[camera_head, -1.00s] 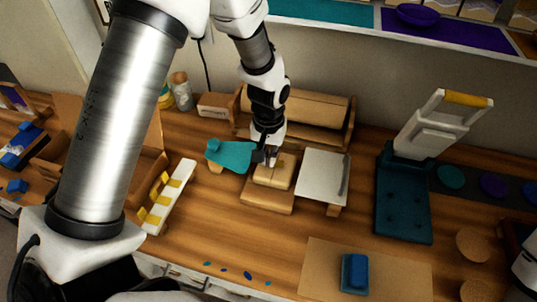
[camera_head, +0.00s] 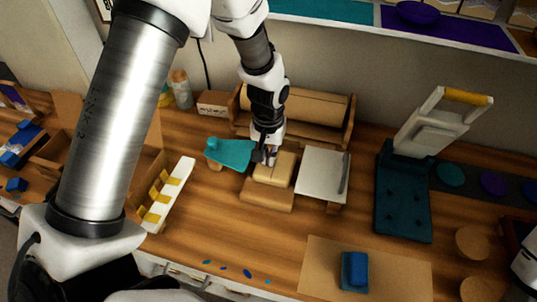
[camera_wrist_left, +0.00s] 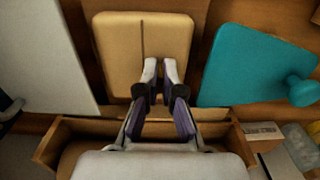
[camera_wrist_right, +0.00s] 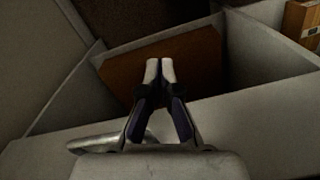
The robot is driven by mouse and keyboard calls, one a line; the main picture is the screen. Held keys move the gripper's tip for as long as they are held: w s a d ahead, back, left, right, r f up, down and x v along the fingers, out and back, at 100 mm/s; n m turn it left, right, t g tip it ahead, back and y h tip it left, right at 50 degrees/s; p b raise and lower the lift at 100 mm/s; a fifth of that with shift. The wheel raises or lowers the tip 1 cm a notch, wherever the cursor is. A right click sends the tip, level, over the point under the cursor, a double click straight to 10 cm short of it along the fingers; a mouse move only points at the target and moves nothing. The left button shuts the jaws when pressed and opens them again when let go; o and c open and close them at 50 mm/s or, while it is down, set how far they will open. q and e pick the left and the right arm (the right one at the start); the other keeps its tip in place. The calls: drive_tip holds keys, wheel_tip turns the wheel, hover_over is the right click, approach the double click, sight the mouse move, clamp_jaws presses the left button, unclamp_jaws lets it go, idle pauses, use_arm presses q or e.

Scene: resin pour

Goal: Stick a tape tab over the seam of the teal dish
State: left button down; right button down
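A flat teal piece with a knob at one end (camera_head: 230,153) lies left of a tan two-tier block (camera_head: 268,195). I cannot confirm that it is the teal dish, and no seam shows on it. In the left wrist view the teal piece (camera_wrist_left: 250,68) is at the right, and the tan block (camera_wrist_left: 112,50) has a dark line down its top. My left gripper (camera_head: 268,158) is over the block's rear edge, its fingertips (camera_wrist_left: 160,70) slightly apart with nothing visible between them. My right gripper (camera_wrist_right: 160,68) is shut and empty.
A pale plate (camera_head: 322,172) stands right of the block, and a wooden rack with a brown roll (camera_head: 305,105) behind. A dark teal press (camera_head: 404,205) is at the right. A blue block (camera_head: 356,268) is on a tan mat (camera_head: 405,268). The table's front middle is mostly clear.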

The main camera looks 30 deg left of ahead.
use_arm(q)
drive_tip(key=c, duration=1.2)
unclamp_jaws()
drive_tip(key=shift+c, duration=0.2)
wheel_tip(320, 180, up, 8)
drive_tip(key=p, duration=0.8)
drive_tip(key=shift+r, duration=0.15)
